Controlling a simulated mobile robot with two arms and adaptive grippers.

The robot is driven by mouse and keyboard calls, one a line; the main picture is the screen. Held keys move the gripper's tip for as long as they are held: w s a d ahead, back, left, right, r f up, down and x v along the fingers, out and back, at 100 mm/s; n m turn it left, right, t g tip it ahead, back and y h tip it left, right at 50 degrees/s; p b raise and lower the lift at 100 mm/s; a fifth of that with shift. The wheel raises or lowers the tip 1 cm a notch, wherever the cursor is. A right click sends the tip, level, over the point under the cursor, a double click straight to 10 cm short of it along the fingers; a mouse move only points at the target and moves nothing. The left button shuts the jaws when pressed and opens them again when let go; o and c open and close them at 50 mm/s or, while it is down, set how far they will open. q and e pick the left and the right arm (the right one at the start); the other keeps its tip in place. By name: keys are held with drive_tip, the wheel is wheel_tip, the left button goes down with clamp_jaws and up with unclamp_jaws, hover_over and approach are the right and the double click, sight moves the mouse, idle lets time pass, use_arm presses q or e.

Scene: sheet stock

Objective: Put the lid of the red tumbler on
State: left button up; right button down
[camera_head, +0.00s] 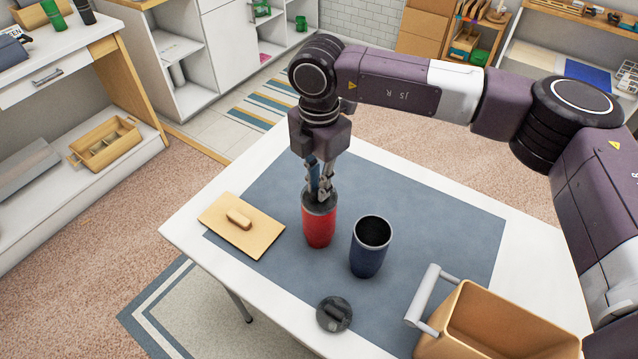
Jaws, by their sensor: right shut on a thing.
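The red tumbler (319,228) stands upright on the blue-grey mat near the middle of the table. A dark grey lid (312,207) is at its mouth; I cannot tell whether it is fully seated. My right gripper (321,194) points down from above and is shut on this lid; its fingers hide part of the lid's top. My left gripper is not in view.
An open blue tumbler (367,255) stands just right of the red one. Another dark lid (334,314) lies near the front edge. A wooden board with a handle (262,237) lies left. A tan bin (490,330) and a grey-handled thing (425,300) are front right.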

drive_tip(key=shift+f+b, duration=0.15)
drive_tip(key=shift+b, duration=0.65)
idle(0.8)
idle(0.3)
drive_tip(key=c, duration=1.9)
unclamp_jaws()
drive_tip(key=shift+o, duration=0.5)
drive_tip(key=o, duration=0.4)
drive_tip(key=shift+r+p, duration=1.3)
drive_tip(key=shift+r, duration=2.25)
